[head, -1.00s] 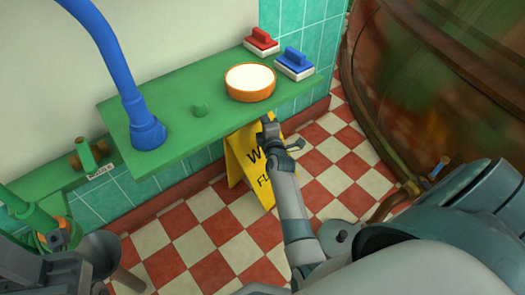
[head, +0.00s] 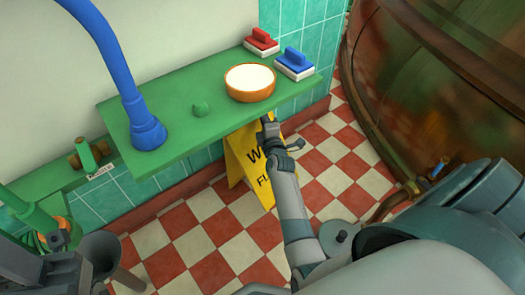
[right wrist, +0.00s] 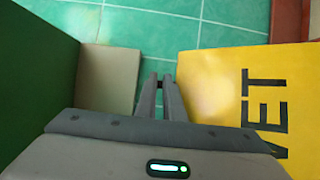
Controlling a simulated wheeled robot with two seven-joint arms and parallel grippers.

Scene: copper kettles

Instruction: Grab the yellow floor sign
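The yellow floor sign (head: 236,158) stands on the checkered floor under the front of the green shelf, its black lettering partly behind my right arm. My right gripper (head: 268,124) is at the sign's upper part in the head view. In the right wrist view, my right gripper's two fingers (right wrist: 160,82) are close together with a narrow gap, right beside the edge of the sign (right wrist: 215,95). Whether anything is pinched between them is unclear. My left gripper (head: 57,236) is at the lower left, far from the sign; its fingers are not clear.
A large copper kettle (head: 440,90) stands on the right. Floor (head: 215,243) left of my arm is clear.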

